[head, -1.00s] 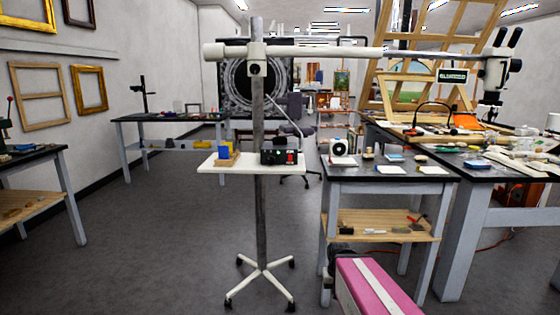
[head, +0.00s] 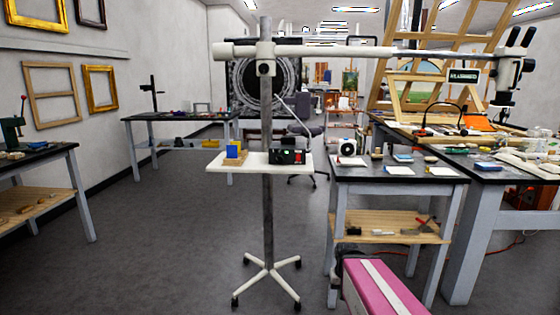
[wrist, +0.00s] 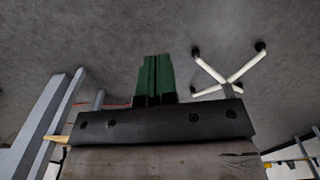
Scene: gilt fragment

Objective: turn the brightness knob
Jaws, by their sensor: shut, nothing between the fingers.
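A small black box (head: 287,156) with red and green marks on its front sits on the white shelf (head: 222,165) of a wheeled stand. It is right of the stand's grey pole (head: 267,115). I cannot make out a separate brightness knob at this size. My gripper does not show in the head view. In the wrist view its green fingers (wrist: 154,76) are shut together and empty, with grey floor beyond them. The stand's white wheeled foot (wrist: 228,77) shows in the wrist view, right of the fingers and apart from them.
A blue block on a yellow stand (head: 234,152) shares the shelf. A cluttered dark-topped table (head: 395,176) stands close on the right, with a pink case (head: 385,294) on the floor before it. A microscope (head: 510,75) hangs from the stand's boom. Floor on the left is open.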

